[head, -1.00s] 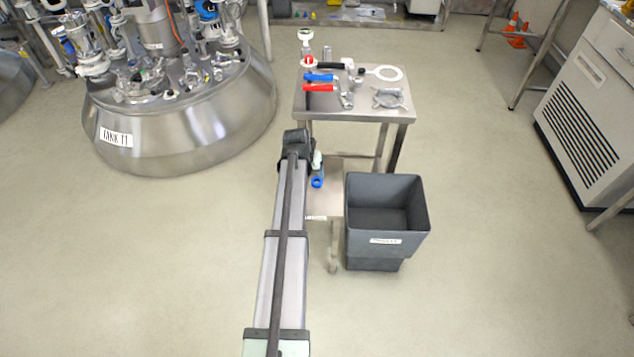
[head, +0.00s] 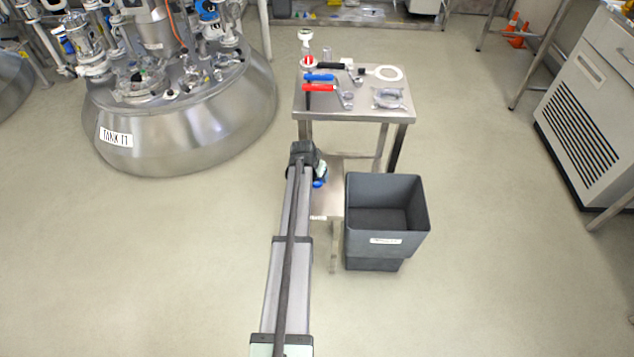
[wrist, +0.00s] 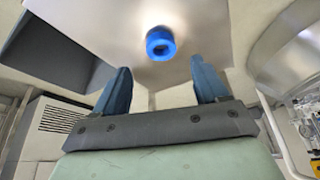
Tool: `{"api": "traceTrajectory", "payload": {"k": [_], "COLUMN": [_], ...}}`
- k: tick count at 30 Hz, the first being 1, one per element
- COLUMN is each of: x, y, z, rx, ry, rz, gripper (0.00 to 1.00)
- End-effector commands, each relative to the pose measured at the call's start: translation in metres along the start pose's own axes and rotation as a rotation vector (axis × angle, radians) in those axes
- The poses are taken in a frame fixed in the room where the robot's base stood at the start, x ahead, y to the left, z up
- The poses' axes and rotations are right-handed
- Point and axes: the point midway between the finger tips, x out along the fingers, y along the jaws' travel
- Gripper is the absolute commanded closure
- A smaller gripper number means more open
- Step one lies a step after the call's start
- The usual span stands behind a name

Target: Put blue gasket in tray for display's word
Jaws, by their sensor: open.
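The blue gasket (wrist: 160,43) is a thick blue ring lying on a bare metal surface in the wrist view, ahead of my fingertips. My gripper (wrist: 163,82) is open, its two dark blue fingers apart with nothing between them. The ring lies beyond the gap, roughly centred on it. In the head view a blue patch, seemingly the gasket (head: 320,183), shows beside the end of my arm, partly hidden, at the lower shelf (head: 328,205) of the metal table. My arm hides the fingers there. I can make out no display or tray for certain.
A dark grey bin (head: 387,250) with an unreadable label stands right of the shelf. The table top (head: 365,112) holds red- and blue-handled valves, a white ring and metal clamps. A large steel tank (head: 180,135) stands left; a grey cabinet (head: 590,110) stands right.

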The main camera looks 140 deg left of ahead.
Motion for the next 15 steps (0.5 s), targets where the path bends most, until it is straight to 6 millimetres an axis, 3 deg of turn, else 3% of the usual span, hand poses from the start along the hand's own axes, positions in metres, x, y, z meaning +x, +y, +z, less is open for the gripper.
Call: {"api": "traceTrajectory", "payload": {"k": [8,15], "x": [0.016,0.048], "y": [-0.001,-0.002], "z": [0.001,0.002], "rx": [0.0,0.0], "ry": [0.001,0.0], "rz": [0.0,0.0], "gripper": [0.27,0.27]}}
